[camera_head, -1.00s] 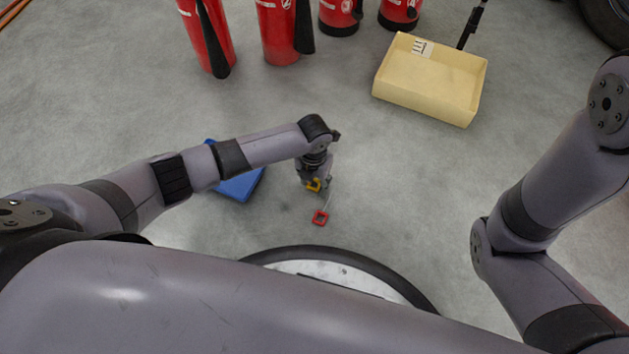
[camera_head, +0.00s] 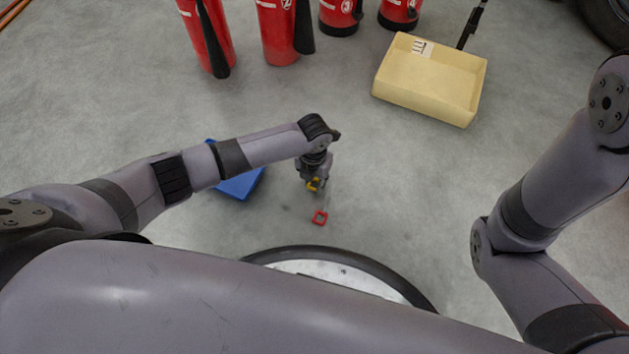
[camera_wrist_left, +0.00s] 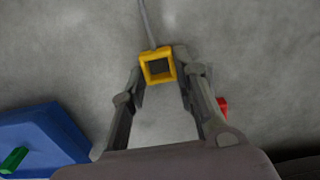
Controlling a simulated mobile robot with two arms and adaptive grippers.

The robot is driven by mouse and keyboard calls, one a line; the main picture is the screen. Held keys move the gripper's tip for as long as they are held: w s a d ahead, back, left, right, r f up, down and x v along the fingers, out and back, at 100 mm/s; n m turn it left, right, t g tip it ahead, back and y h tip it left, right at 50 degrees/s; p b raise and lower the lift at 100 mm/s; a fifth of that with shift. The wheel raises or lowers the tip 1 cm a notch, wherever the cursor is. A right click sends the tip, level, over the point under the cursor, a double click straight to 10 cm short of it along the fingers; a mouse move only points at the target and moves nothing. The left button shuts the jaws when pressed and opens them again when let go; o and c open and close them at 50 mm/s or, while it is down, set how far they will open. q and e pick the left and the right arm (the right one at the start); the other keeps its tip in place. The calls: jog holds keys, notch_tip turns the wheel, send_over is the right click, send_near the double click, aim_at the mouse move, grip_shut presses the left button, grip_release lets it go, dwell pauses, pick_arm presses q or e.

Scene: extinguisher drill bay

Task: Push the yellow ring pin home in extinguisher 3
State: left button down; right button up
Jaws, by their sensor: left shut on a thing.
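The yellow ring pin (camera_wrist_left: 157,53) is held between the fingertips of my left gripper (camera_wrist_left: 160,72). Its square yellow ring faces the wrist camera, and its thin grey shaft runs away to the top edge of that view. In the head view my left gripper (camera_head: 314,181) hangs over bare floor, with a bit of the yellow ring pin (camera_head: 312,188) showing. Extinguisher 3 (camera_head: 340,18) stands at the top of the head view; its upper part is cut off, so its pin hole is hidden. My right gripper is out of view.
A red ring (camera_head: 320,218) lies on the floor close to my left gripper. A blue tray (camera_head: 240,186) is partly behind my left arm; it holds a green piece (camera_wrist_left: 14,159). A cream bin (camera_head: 425,100) and other red extinguishers (camera_head: 283,40) stand farther off. Floor between is clear.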

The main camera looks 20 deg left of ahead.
pick_arm(q)
jog(key=shift+r+p, duration=0.9)
jog(key=shift+r, duration=0.15)
jog(key=shift+r+p, duration=0.35)
jog(key=shift+p, duration=0.05)
